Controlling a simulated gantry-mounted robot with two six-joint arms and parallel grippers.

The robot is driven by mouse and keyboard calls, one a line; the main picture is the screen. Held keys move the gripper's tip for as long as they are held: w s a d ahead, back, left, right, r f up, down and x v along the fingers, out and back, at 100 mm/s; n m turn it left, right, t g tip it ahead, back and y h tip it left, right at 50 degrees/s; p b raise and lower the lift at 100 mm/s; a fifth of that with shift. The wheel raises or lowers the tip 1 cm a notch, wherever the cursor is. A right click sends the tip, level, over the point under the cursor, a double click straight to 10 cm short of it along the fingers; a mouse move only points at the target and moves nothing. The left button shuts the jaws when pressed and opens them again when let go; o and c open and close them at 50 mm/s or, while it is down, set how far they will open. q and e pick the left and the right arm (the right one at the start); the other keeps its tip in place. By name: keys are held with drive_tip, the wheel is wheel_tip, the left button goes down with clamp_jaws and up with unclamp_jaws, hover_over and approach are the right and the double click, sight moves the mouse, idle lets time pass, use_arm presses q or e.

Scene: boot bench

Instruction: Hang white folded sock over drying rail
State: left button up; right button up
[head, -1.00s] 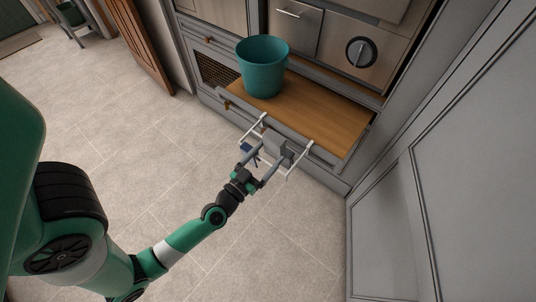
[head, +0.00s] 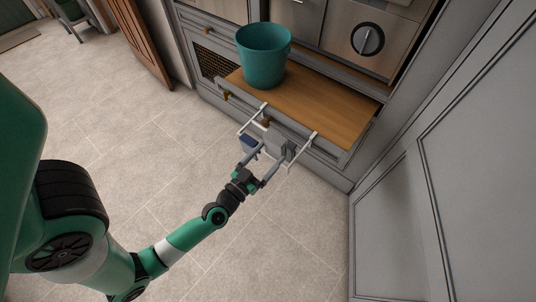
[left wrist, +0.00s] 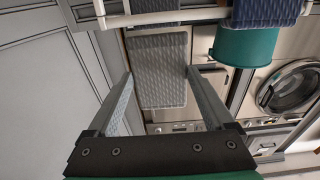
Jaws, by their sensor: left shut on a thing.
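The white folded sock (head: 275,141) looks pale grey and ribbed. It sits between the fingers of my left gripper (head: 261,165), which is shut on it. The left wrist view shows the sock (left wrist: 158,72) between both fingers (left wrist: 160,82). The white drying rail (head: 243,129) juts out from the drawer front; its bar crosses the top of the left wrist view (left wrist: 160,18). The sock is right by the bar. I cannot tell whether they touch or whether the sock lies over it. My right gripper is in neither view.
A navy folded cloth (head: 249,144) hangs on the rail left of the sock. A teal bucket (head: 263,58) stands on the wooden shelf (head: 325,105). A grey cabinet panel (head: 470,170) closes the right side. The tiled floor is clear.

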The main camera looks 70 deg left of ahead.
use_arm(q)
drive_tip(key=shift+s, duration=0.1)
drive_tip(key=shift+s+d, duration=0.3)
drive_tip(key=shift+s, duration=0.1)
drive_tip(key=shift+p, duration=0.3)
idle(1.0)
drive_tip(key=shift+f, duration=0.1)
wheel_tip(320, 180, down, 10)
drive_tip(key=b, duration=0.9)
idle(1.4)
drive_tip(key=o, duration=1.1)
